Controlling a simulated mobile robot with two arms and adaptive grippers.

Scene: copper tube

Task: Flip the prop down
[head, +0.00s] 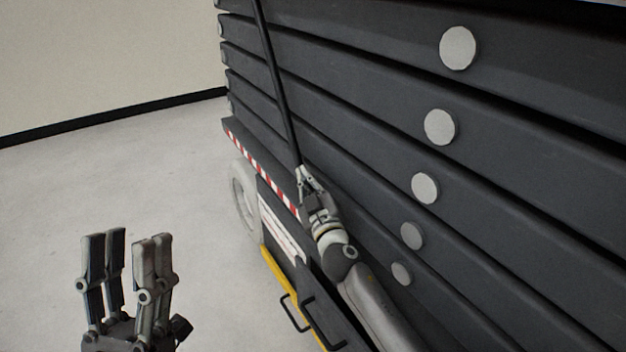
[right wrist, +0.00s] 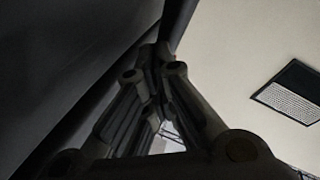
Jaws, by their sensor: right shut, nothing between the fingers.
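The prop looks to be the long thin black rod (head: 275,80) that runs from the top edge of the head view down along the dark stacked beams. Its lower end is at my right gripper (head: 304,174). The right fingers are shut with nothing between them, close to or touching the rod's lower end; I cannot tell which. In the right wrist view, the shut fingers (right wrist: 157,65) point up along a dark surface, and a dark bar (right wrist: 176,22) shows just beyond their tips. My left gripper (head: 127,240) is open and empty, over the floor at lower left, well away from the rod.
The dark stacked beams (head: 350,100) with round grey discs fill the right side. Below them are a red-and-white striped edge (head: 262,170), a yellow edge (head: 285,285) and black handles (head: 296,312). The grey floor (head: 130,160) at left is clear.

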